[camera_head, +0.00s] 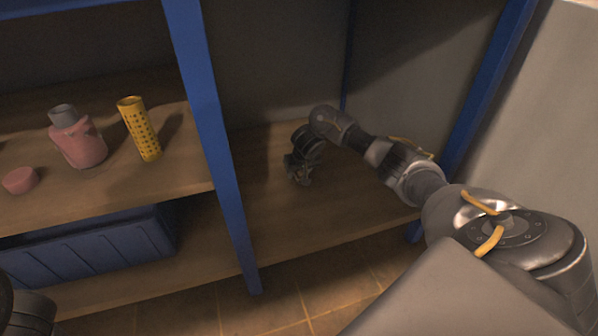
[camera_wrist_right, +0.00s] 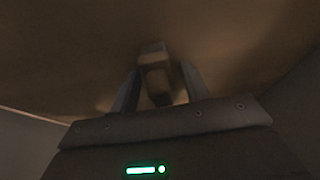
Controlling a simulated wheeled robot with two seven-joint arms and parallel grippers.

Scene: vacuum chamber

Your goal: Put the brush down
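My right gripper (camera_head: 299,172) is low over the wooden shelf in the right bay, pointing down, at the end of my right arm. In the right wrist view, a blurred brownish block, perhaps the brush (camera_wrist_right: 156,76), lies between the two fingers of the right gripper (camera_wrist_right: 160,84). I cannot tell whether the fingers touch it on both sides. In the head view the brush cannot be made out, as the dark gripper covers that spot. Only a dark piece of my left arm shows at the lower left; its gripper is not visible.
A blue post (camera_head: 212,125) divides the bays. On the left shelf (camera_head: 110,190) stand a pink bottle (camera_head: 82,147) with a grey cap, a yellow perforated cylinder (camera_head: 139,128) and a pink round piece (camera_head: 20,180). A blue bin (camera_head: 90,250) sits below. The right shelf (camera_head: 340,205) has bare room around the gripper.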

